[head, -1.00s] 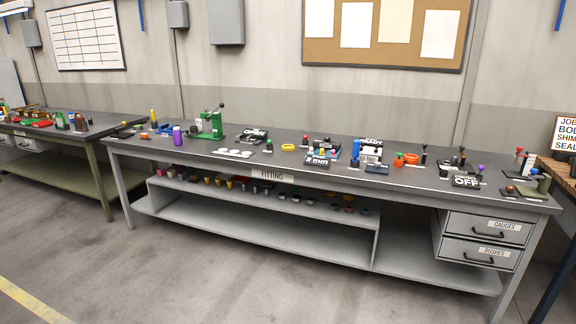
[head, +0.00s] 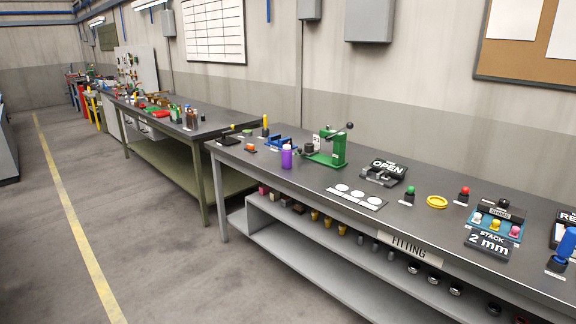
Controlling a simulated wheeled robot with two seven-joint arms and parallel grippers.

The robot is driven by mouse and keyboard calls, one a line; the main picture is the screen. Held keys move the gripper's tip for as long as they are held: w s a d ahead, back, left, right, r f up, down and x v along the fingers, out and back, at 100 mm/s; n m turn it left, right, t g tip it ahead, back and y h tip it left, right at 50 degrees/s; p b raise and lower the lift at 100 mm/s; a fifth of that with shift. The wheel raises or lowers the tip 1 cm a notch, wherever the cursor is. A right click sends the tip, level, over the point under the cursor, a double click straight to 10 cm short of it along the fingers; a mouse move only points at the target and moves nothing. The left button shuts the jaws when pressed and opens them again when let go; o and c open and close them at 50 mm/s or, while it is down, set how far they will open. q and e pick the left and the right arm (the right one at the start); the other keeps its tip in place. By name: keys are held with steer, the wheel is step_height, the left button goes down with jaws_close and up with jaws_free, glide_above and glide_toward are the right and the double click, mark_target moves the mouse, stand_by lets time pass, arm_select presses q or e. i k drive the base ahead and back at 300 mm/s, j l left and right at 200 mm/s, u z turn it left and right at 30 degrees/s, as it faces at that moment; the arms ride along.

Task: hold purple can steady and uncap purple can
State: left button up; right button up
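The purple can (head: 287,157) stands upright near the front left edge of the grey fitting bench (head: 330,199). It has a pale top, and I cannot tell at this size whether that is a separate cap. Neither of my grippers shows in the head view.
A blue holder (head: 281,142) and a yellow-topped tool (head: 265,125) are behind left. A plate with white discs (head: 357,196) lies to the right. The floor (head: 160,255) in front is clear; a green bench (head: 190,136) stands left.

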mark_target(286, 155)
steer(key=i, duration=1.05)
steer(key=i+j, duration=0.2)
steer(key=i, duration=0.25)
steer(key=i+j+z, duration=0.1)
steer(key=i, duration=0.35)
steer(key=i+j, duration=0.35)
steer(key=i+z, duration=0.05)
steer(key=i, duration=0.05)
